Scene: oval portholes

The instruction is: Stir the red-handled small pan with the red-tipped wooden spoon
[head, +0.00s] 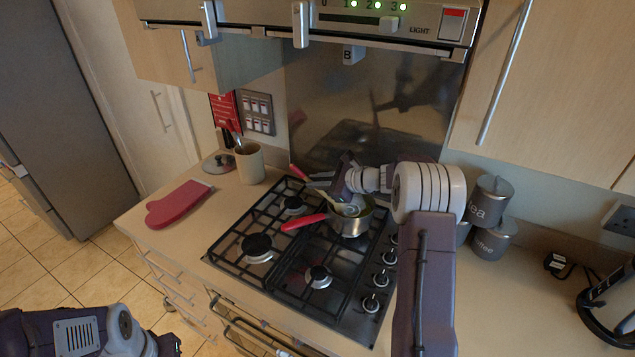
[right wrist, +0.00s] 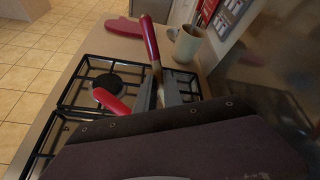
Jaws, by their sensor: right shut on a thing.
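The small pan (head: 349,222) stands on the back right part of the hob, its red handle (head: 304,222) pointing left. The handle also shows in the right wrist view (right wrist: 111,101). My right gripper (head: 327,180) is above the pan, shut on the wooden spoon (head: 322,194). The spoon is tilted, its red tip (head: 298,172) up and to the left and its lower end reaching into the pan. In the right wrist view the spoon's red end (right wrist: 150,38) rises from between the jaws (right wrist: 160,92). Part of the pan is hidden by my gripper. My left gripper's fingers are out of view.
A beige utensil pot (head: 250,164) stands behind the hob's left side. A red oven mitt (head: 178,204) and a lid (head: 218,163) lie on the left counter. Grey canisters (head: 490,202) stand right of the hob. The front burners (head: 318,277) are free.

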